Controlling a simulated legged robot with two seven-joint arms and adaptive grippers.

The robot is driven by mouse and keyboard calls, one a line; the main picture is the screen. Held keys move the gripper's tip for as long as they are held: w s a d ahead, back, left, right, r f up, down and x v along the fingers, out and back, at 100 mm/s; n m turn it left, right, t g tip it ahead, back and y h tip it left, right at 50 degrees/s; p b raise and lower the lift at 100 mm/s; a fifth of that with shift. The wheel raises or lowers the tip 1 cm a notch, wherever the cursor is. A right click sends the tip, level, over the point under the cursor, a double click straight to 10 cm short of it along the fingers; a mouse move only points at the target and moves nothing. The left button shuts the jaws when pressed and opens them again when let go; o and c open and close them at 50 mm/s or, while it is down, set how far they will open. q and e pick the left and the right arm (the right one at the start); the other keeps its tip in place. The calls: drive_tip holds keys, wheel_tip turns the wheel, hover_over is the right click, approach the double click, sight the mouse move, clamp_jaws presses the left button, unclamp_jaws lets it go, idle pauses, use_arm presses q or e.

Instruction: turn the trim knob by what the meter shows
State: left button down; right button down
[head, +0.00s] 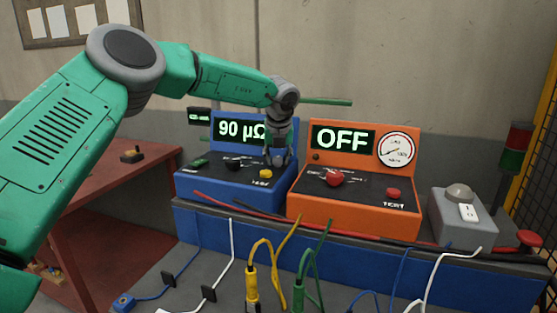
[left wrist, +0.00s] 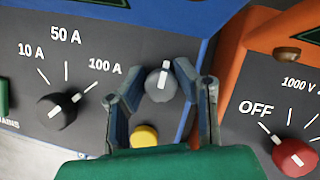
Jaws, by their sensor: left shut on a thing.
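The blue meter box (head: 235,185) stands at the centre left in the head view, and its display (head: 238,130) reads "90 µΩ". The display's right end is partly hidden by my arm. My left gripper (head: 278,160) reaches down to the right part of its panel. In the left wrist view the small grey trim knob (left wrist: 160,84) with a white pointer line sits between the fingers of my left gripper (left wrist: 160,92). The gripper is shut on it. The pointer is near upright in that view. My right gripper is in neither view.
A yellow button (left wrist: 145,135) lies just below the knob. A black range knob (left wrist: 58,112) points towards 100 A. The orange tester (head: 350,205) beside it shows OFF. Red and black leads cross the bench in front. A grey box (head: 462,225) stands at the right.

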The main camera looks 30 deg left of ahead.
use_arm(q)
drive_tip(key=shift+d, duration=0.1)
drive_tip(key=shift+r+m+p, duration=0.15)
drive_tip(key=shift+m+p, duration=0.35)
drive_tip(key=shift+p, duration=0.25)
drive_tip(key=m+h+p, duration=0.1)
drive_tip(key=m+p, duration=0.2)
drive_tip(key=p, duration=0.1)
drive_tip(key=m+h+p, duration=0.1)
drive_tip(key=m+p, duration=0.2)
drive_tip(key=p, duration=0.1)
drive_tip(key=shift+m+t+h, duration=0.3)
drive_tip(key=shift+t+h, duration=0.1)
drive_tip(key=shift+m+h+p, duration=0.4)
drive_tip(key=shift+m+p, duration=0.35)
drive_tip(key=shift+m, duration=0.35)
drive_tip(key=shift+m+h, duration=0.4)
drive_tip(key=shift+m, duration=0.6)
drive_tip(key=shift+a, duration=0.2)
drive_tip(key=c, duration=1.3)
unclamp_jaws()
drive_tip(key=shift+o, duration=0.2)
drive_tip(key=shift+s, duration=0.15)
